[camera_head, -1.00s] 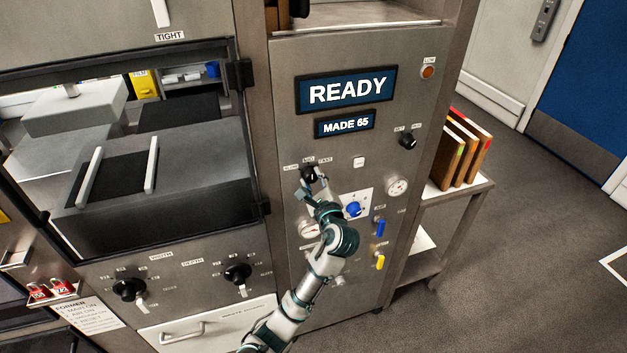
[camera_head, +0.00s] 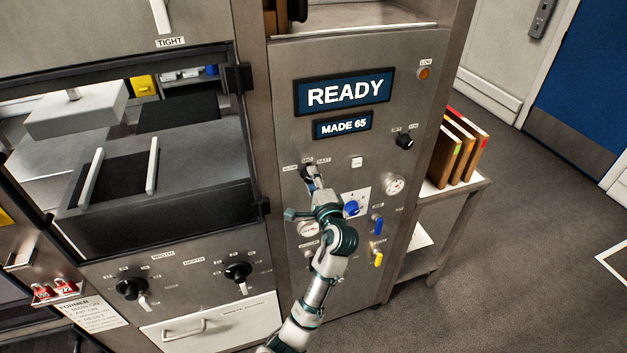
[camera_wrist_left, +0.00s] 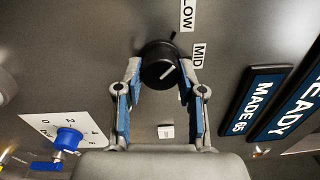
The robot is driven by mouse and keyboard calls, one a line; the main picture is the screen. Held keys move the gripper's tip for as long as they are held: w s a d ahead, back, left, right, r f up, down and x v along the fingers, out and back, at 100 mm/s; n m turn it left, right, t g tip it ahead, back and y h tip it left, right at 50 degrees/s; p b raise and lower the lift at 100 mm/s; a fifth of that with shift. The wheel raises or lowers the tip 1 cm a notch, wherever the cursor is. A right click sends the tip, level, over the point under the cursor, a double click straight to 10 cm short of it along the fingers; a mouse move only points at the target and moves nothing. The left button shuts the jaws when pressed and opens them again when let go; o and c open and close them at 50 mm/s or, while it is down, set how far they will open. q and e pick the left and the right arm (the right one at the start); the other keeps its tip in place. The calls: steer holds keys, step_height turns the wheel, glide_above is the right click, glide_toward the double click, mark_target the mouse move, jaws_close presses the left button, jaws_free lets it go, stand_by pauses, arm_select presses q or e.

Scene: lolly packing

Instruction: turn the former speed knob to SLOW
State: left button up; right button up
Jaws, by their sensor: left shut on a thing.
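The former speed knob (camera_wrist_left: 158,66) is black and round with a white pointer line. In the left wrist view the line slants up and right, toward the MID label (camera_wrist_left: 198,55). The partly cut-off SLOW label (camera_wrist_left: 187,14) is above MID. My left gripper (camera_wrist_left: 160,70) has one finger on each side of the knob and is shut on it. In the head view my left gripper (camera_head: 311,178) reaches up to the panel and covers much of the knob (camera_head: 307,171), just under the SLOW, MID and FAST labels. My right gripper is out of view.
A blue knob on a white dial plate (camera_head: 352,208) sits right of my gripper. Gauges (camera_head: 394,185), a blue lever (camera_head: 377,226) and a yellow lever (camera_head: 378,260) are nearby. The READY display (camera_head: 343,92) is above. Width (camera_head: 131,289) and depth (camera_head: 238,271) knobs are lower left.

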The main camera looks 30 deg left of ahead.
arm_select(q)
steer(key=shift+f+n, duration=0.1)
steer(key=shift+n, duration=1.3)
steer(key=shift+f+n+b, duration=0.1)
steer(key=shift+n+b, duration=0.2)
steer(key=o, duration=1.1)
steer(key=shift+a, duration=0.1)
steer(key=shift+o, duration=0.2)
steer(key=shift+s, duration=0.1)
steer(key=v, duration=1.1)
steer(key=shift+s+d, duration=0.2)
steer(key=shift+d, duration=0.2)
